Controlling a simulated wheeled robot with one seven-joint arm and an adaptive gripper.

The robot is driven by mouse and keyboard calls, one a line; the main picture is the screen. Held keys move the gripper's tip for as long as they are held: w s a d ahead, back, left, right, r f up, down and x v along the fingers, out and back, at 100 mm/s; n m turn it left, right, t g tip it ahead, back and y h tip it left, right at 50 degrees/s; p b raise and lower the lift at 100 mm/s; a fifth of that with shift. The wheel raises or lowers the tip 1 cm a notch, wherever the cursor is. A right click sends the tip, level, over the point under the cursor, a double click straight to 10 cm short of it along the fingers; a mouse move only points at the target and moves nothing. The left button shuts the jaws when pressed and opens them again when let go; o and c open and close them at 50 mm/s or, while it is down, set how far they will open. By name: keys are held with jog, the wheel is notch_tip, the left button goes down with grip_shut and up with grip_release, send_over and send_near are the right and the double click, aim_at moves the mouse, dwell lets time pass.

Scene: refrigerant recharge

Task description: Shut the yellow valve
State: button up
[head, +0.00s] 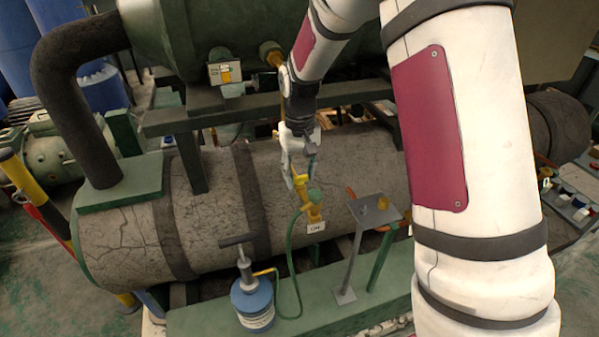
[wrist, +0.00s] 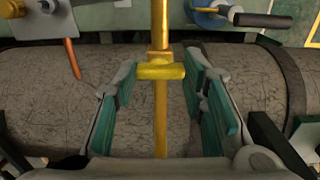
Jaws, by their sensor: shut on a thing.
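The yellow valve's handle (wrist: 161,72) is a short yellow bar across an upright yellow pipe (wrist: 160,120) in the wrist view. My gripper (wrist: 161,84) has its teal-padded fingers on either side of the handle and is shut on it. In the head view my gripper (head: 294,176) is at the top of the yellow valve's pipework (head: 304,188), in front of the large grey cylinder. The fingers hide much of the handle there. Lower on that pipework are a green fitting (head: 315,196) and a small white tag (head: 316,227) whose text is too small to read.
A blue canister (head: 252,306) with a dark T-handle stands at the front, joined by a green hose (head: 290,250) to the pipework. A metal stand (head: 372,214) with an orange lever (head: 351,192) is to the right. The cracked grey cylinder (head: 215,205) lies close behind the pipework.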

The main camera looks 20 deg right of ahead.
aim_at(300, 176)
dwell(0.3)
jog(key=o, duration=1.2)
jog(key=shift+c, duration=0.2)
jog(key=shift+r, duration=0.15)
notch_tip(300, 176, up, 12)
jog(key=s+r+t, duration=0.2)
jog(key=s+r, duration=0.3)
jog(key=s, duration=0.5)
jog(key=s+r+t, duration=0.2)
jog(key=s+r, duration=0.4)
jog(key=s, duration=0.4)
jog(key=s+f+t, duration=0.1)
jog(key=s+f, duration=0.1)
jog(key=s, duration=0.6)
